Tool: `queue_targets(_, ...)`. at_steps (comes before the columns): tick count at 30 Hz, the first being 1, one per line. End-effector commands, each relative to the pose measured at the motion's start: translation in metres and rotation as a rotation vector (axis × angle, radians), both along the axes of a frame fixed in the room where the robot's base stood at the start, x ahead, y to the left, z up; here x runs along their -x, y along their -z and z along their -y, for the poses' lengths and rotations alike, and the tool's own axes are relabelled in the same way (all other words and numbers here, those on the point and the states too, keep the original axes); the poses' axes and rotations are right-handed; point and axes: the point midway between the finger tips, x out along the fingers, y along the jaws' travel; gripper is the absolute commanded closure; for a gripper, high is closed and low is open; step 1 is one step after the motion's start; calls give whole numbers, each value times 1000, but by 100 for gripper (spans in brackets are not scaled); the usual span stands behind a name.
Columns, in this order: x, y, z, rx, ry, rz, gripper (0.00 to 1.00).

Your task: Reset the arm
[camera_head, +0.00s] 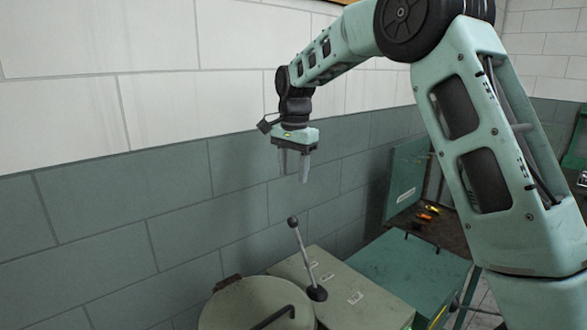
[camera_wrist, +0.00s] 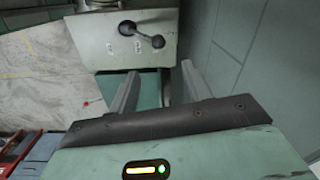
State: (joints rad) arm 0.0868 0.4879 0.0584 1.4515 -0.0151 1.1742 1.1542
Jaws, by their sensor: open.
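My arm, pale green with black joints, reaches in from the right in the head view. My gripper (camera_head: 293,165) points down, open and empty. It hangs in the air above a lever (camera_head: 300,255) with a dark round knob, apart from it. In the wrist view my gripper's two fingers (camera_wrist: 158,88) are spread with nothing between them. The lever (camera_wrist: 142,34) shows beyond them near the top of the wrist view.
The lever stands on a beige box (camera_head: 365,300) with small labels. A round drum (camera_head: 255,305) with a handle is left of it, and a green cabinet (camera_head: 420,265) is to the right. A two-tone block wall (camera_head: 120,220) runs behind. Air around my gripper is clear.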

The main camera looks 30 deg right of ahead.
Motion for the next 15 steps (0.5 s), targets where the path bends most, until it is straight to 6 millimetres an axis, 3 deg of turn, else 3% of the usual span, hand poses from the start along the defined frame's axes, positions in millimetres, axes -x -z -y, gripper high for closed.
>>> queue_targets(6, 0, -15, 0, 1, 0, 0, 51)
queue_targets(15, 1, -16, 0, 0, 1, -1, 51)
